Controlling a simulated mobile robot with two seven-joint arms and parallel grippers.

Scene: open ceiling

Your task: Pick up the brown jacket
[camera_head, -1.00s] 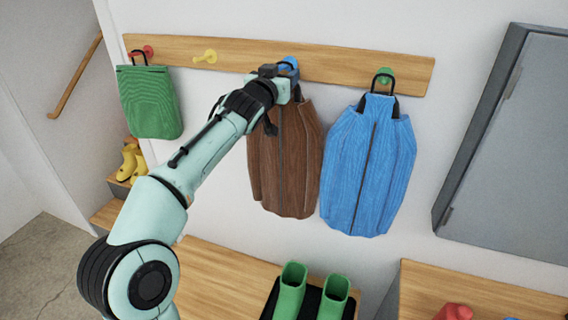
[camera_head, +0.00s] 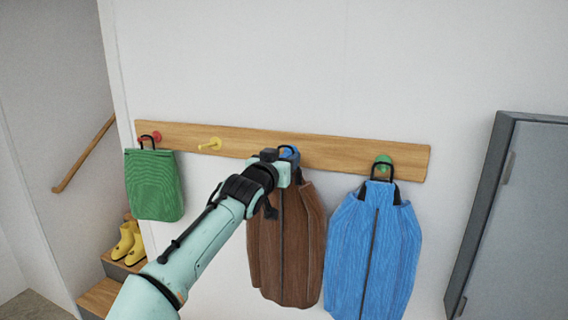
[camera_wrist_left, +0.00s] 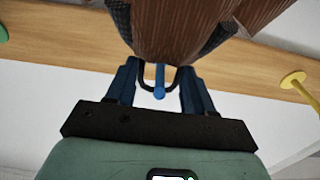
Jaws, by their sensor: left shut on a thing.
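The brown jacket (camera_head: 285,250) hangs on the wall below the blue peg (camera_head: 288,153), left of the blue jacket. My left gripper (camera_head: 286,160) is at the top of the brown jacket, in front of the blue peg, and hides most of the hanging loop. In the left wrist view, the brown jacket (camera_wrist_left: 180,25) fills the top. The left gripper (camera_wrist_left: 159,80) is shut on its dark loop, with the blue peg (camera_wrist_left: 159,82) showing between the fingers. I cannot tell whether the loop is clear of the peg. My right gripper is not in view.
The wooden peg rail (camera_head: 340,153) also carries a green bag (camera_head: 154,185) on a red peg, an empty yellow peg (camera_head: 211,144) and a blue jacket (camera_head: 373,245) on a green peg. A grey cabinet (camera_head: 520,220) stands right. Yellow boots (camera_head: 129,243) sit lower left.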

